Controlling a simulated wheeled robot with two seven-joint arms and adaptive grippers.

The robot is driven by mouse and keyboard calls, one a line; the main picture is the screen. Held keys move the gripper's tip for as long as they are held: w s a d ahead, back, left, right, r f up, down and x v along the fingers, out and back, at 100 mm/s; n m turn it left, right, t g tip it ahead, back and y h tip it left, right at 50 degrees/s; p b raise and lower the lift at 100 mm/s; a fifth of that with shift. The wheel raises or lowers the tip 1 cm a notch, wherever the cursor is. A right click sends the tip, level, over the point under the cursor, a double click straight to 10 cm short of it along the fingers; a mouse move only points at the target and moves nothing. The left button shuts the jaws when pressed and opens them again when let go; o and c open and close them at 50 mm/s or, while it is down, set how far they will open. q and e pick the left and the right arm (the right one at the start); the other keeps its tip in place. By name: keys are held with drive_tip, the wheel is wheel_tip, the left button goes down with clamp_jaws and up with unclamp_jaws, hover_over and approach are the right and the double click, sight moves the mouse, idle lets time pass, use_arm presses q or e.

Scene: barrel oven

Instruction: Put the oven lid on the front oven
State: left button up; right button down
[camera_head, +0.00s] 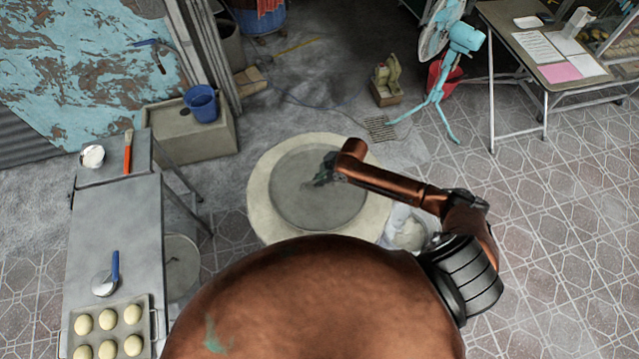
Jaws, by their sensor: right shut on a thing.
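The oven lid (300,208) is a grey round disc. It shows within the pale ring-shaped rim of the front oven (264,205), with the rim visible around it. I cannot tell whether the lid rests on the oven or hangs slightly above it. My right gripper (323,174) is over the lid near its middle, shut on it; the grip hides the handle. My right arm reaches in from the lower right. My left gripper is out of view.
A grey round top (180,266) stands at the left, partly behind the metal table (115,235). A dough tray (110,325) lies on that table. A white bag (408,232) stands right of the oven.

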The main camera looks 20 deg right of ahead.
drive_tip(key=shift+w+d+f, duration=0.15)
drive_tip(key=shift+w+f, duration=0.1)
drive_tip(key=shift+f, duration=1.55)
drive_tip(key=c, duration=2.1)
unclamp_jaws()
drive_tip(key=shift+s, duration=0.1)
drive_tip(key=v, duration=1.2)
drive_tip(key=shift+b, duration=0.3)
